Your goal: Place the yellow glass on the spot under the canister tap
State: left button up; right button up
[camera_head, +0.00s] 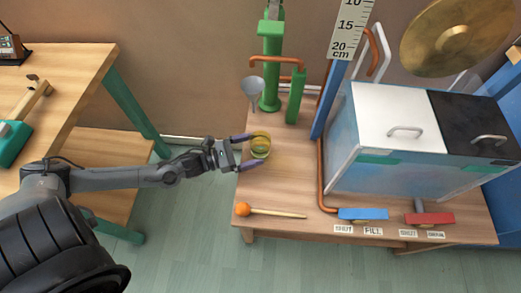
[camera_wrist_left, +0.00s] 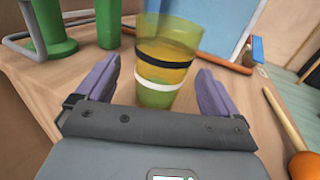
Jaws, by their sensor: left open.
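The yellow glass (camera_head: 260,147) stands upright near the left edge of the wooden table. In the left wrist view the glass (camera_wrist_left: 165,65) is see-through yellow-green with a black band and a white band. My left gripper (camera_head: 247,151) is open at the glass, with one purple finger on each side. In the wrist view, gaps show between the glass and both fingers, and the glass stands a little ahead of the fingertips. The canister tap and the spot under it cannot be made out with certainty. My right gripper is not in view.
A green pump (camera_head: 270,65) with a grey funnel (camera_head: 252,90) stands behind the glass. A large clear tank (camera_head: 385,175) fills the right. An orange-headed mallet (camera_head: 272,212) lies in front. Blue (camera_head: 362,214) and red (camera_head: 430,218) handles sit at the front edge.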

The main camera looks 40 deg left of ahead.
pick_arm(q)
jog(key=shift+w+d+f+b, duration=0.25)
jog(key=shift+w+b, duration=0.15)
jog(key=shift+b, duration=0.15)
jog(key=b+x, duration=0.2)
jog(key=x, duration=0.2)
jog(key=shift+w+d+f, duration=0.1)
jog(key=shift+d, duration=0.05)
jog(key=shift+c, duration=0.2)
jog(key=c, duration=1.3)
